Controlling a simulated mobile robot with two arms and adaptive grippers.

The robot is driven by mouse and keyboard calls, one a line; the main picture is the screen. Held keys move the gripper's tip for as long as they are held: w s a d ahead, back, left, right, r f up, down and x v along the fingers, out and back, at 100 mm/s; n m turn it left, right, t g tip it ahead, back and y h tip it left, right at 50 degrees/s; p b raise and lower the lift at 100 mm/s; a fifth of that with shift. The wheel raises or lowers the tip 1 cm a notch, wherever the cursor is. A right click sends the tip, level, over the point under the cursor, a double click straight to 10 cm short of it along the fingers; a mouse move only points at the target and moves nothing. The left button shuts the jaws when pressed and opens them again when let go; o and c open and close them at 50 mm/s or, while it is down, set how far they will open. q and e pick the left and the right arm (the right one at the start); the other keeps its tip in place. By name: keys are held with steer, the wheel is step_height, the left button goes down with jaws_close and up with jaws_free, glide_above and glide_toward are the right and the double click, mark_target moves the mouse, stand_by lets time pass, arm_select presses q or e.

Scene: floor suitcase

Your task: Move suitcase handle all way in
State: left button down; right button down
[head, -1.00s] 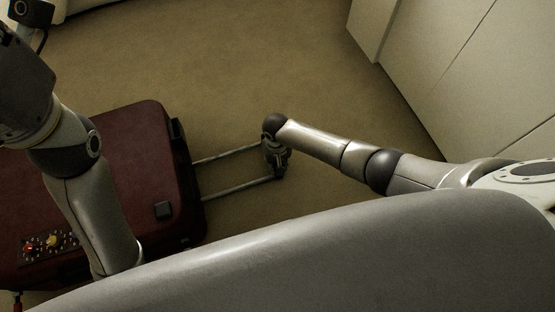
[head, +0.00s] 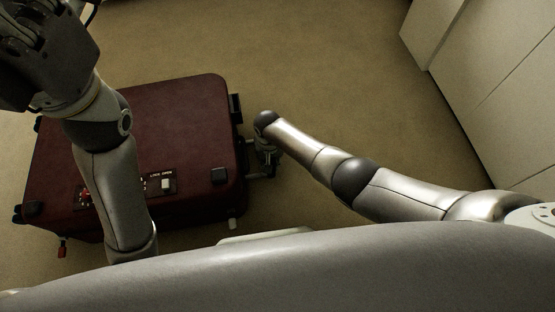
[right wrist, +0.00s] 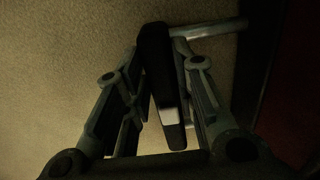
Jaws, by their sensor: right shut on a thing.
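The dark red suitcase (head: 180,120) lies flat on the floor at the left of the head view. Its telescoping handle comes out of the right side, and only a short length of the rods (head: 258,175) shows there. My right gripper (head: 268,155) is close beside that side. In the right wrist view the dark handle grip (right wrist: 162,85) lies between the fingers of my right gripper (right wrist: 158,100), which is shut on it. A pale rod (right wrist: 210,29) runs from the grip toward the suitcase (right wrist: 300,100). My left gripper (head: 30,45) is raised at the upper left, its fingertips unclear.
My left arm passes over the suitcase and hides part of its top. White cabinets (head: 490,80) stand at the right. Carpet (head: 330,60) between is clear.

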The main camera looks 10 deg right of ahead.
steer(key=shift+w+a, duration=0.1)
steer(key=shift+a, duration=0.2)
steer(key=c, duration=1.2)
jaws_free()
steer(key=shift+d+r, duration=0.1)
step_height(320, 180, up, 12)
